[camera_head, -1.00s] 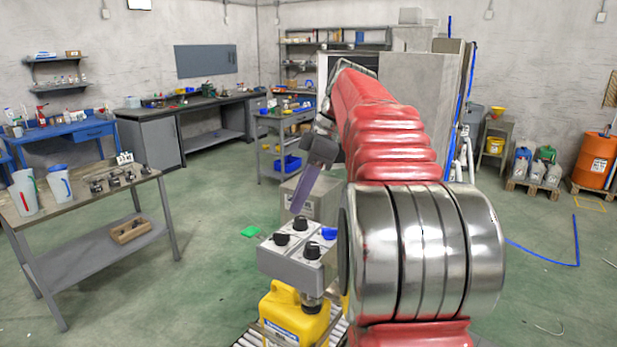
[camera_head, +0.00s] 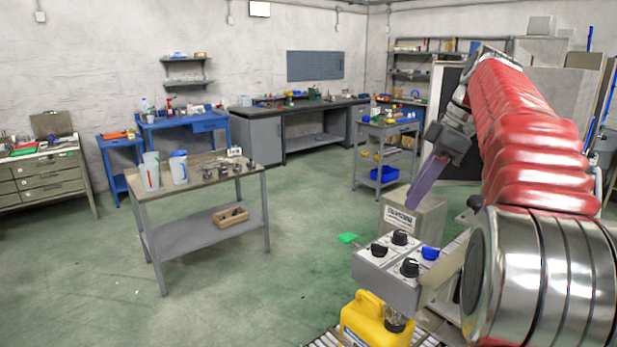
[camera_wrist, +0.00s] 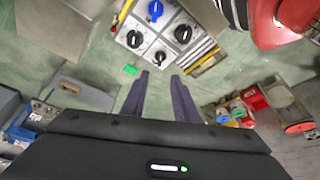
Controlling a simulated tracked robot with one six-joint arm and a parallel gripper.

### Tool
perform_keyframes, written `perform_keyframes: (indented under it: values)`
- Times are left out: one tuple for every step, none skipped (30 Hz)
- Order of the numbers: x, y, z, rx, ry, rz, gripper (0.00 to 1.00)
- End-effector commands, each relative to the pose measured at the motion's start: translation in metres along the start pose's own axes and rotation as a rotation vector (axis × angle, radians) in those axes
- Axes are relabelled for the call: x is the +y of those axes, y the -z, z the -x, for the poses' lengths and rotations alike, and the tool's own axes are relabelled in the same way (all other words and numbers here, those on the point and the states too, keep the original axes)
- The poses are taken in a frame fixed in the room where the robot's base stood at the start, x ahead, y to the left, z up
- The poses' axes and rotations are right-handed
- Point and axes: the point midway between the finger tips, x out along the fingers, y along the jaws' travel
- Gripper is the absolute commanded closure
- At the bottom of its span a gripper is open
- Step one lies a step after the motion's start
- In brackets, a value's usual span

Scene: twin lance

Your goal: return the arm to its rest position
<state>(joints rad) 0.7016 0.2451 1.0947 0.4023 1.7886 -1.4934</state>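My arm, red and bright metal, fills the right side of the head view, bent forward and down. My gripper (camera_head: 411,208) hangs with its purplish fingers pointing down, just above and behind a grey control box with black and blue knobs (camera_head: 388,265). In the wrist view my gripper (camera_wrist: 160,76) shows two fingers well apart with only green floor between them. It is open and holds nothing. The knobs of the control box (camera_wrist: 155,35) show beyond the fingertips in the wrist view.
A yellow jug (camera_head: 370,322) stands below the control box. A grey box (camera_head: 425,218) stands behind my gripper. A grey cart (camera_head: 385,150) stands farther back.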

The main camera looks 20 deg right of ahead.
Motion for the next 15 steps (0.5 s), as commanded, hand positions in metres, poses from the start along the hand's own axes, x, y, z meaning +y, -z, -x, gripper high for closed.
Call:
perform_keyframes:
  values:
    - [0.000,0.000,0.000,0.000,0.000,0.000,0.73]
    - [0.000,0.000,0.000,0.000,0.000,-0.001,0.73]
    - [-0.001,0.001,0.000,-0.001,-0.001,-0.003,0.73]
    - [-0.002,0.002,-0.001,-0.002,-0.002,-0.005,0.73]
    - [-0.004,0.004,-0.001,-0.003,-0.004,-0.010,0.73]
    - [-0.007,0.006,-0.003,-0.006,-0.005,-0.020,0.73]
    - [-0.009,0.009,-0.005,-0.009,-0.007,-0.028,0.73]
    - [-0.012,0.012,-0.006,-0.012,-0.011,-0.039,0.73]
    - [-0.017,0.015,-0.009,-0.017,-0.016,-0.056,0.73]
    - [-0.021,0.019,-0.012,-0.022,-0.019,-0.071,0.73]
    - [-0.026,0.022,-0.014,-0.026,-0.026,-0.087,0.73]
    - [-0.033,0.027,-0.018,-0.032,-0.033,-0.111,0.73]
    - [-0.039,0.031,-0.022,-0.037,-0.039,-0.129,0.73]
    - [-0.044,0.034,-0.025,-0.042,-0.046,-0.148,0.73]
    - [-0.052,0.038,-0.030,-0.047,-0.055,-0.174,0.73]
